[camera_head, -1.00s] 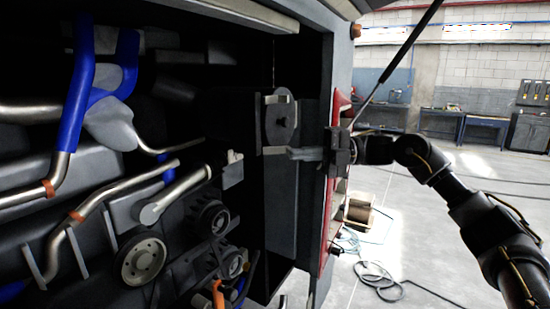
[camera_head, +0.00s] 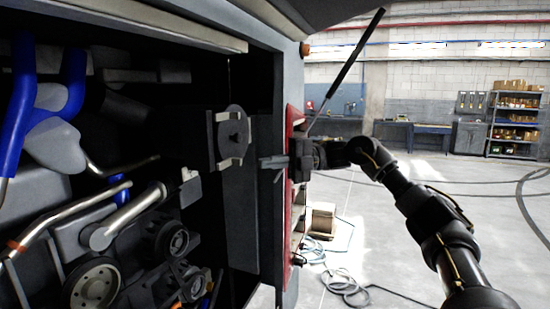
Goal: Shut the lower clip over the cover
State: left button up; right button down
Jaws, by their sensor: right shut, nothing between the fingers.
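A round grey cover (camera_head: 234,135) is on the dark inner wall of the open bay. A pale bar-like clip, the upper clip (camera_head: 222,115), lies at its upper edge. A similar pale bar, the lower clip (camera_head: 229,163), lies at its lower edge. How firmly either clip is closed cannot be told at this size. My right gripper (camera_head: 263,163) reaches in from the right past the bay's edge. Its fingers are shut and empty, pointing left, a little right of the lower clip with a small visible gap. My left gripper is not in view.
The grey door frame (camera_head: 282,90) and a red panel (camera_head: 294,130) stand close around my right gripper. Pipes, blue hoses (camera_head: 20,100) and pulleys (camera_head: 92,285) fill the bay at left. A thin dark strut (camera_head: 347,70) rises above my arm. Open floor lies at right.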

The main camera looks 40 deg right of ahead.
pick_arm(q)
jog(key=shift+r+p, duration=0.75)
pick_arm(e)
jog(key=w+d, duration=0.5)
jog(key=w, duration=0.1)
jog(key=shift+f, duration=0.25)
jog(key=shift+d, duration=0.15)
jog(key=shift+w, duration=0.1)
